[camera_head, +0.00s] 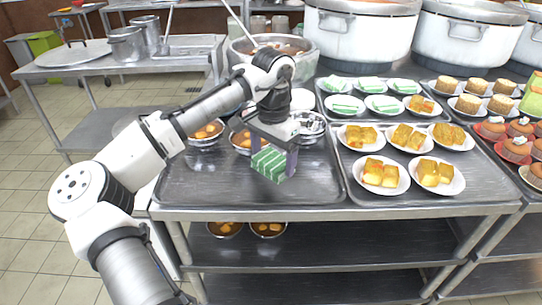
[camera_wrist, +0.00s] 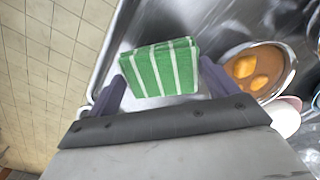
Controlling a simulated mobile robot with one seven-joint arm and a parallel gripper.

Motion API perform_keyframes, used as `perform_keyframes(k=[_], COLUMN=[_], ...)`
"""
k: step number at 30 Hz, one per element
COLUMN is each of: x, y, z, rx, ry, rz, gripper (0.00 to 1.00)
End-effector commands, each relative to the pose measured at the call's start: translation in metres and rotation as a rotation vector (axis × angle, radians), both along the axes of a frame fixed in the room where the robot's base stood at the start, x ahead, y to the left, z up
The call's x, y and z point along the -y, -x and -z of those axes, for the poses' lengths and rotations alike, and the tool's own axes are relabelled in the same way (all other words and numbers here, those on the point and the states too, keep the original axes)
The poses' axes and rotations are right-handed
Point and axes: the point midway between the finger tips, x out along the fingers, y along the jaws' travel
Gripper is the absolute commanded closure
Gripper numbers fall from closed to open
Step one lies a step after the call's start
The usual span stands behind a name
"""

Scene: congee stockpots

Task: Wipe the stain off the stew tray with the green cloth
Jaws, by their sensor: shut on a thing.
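The green cloth (camera_head: 271,164), with white stripes, is gripped between the two fingers of my gripper (camera_head: 274,152). In the wrist view the folded cloth (camera_wrist: 163,68) sits between both fingertips (camera_wrist: 163,86). The stew tray (camera_head: 322,182) is the grey metal tray below the cloth. The cloth is over the front-middle part of this tray; I cannot tell whether it touches it. Bowls of orange-brown stew (camera_head: 206,132) stand at the tray's back left, and one stew bowl (camera_wrist: 250,70) shows right of the cloth in the wrist view. I cannot make out a stain.
Large white stockpots (camera_head: 362,35) stand behind. A metal bowl stack (camera_head: 312,124) is just behind my gripper. The front right of the stew tray is clear.

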Motion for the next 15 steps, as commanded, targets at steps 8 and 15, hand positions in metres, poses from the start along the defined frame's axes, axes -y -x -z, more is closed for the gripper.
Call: perform_keyframes(k=[8, 15], x=[0.004, 0.006], y=[-0.006, -0.009], z=[-0.027, -0.035], rx=[0.0, 0.001], ry=[0.001, 0.0], rz=[0.002, 0.003], gripper=[0.36, 0.36])
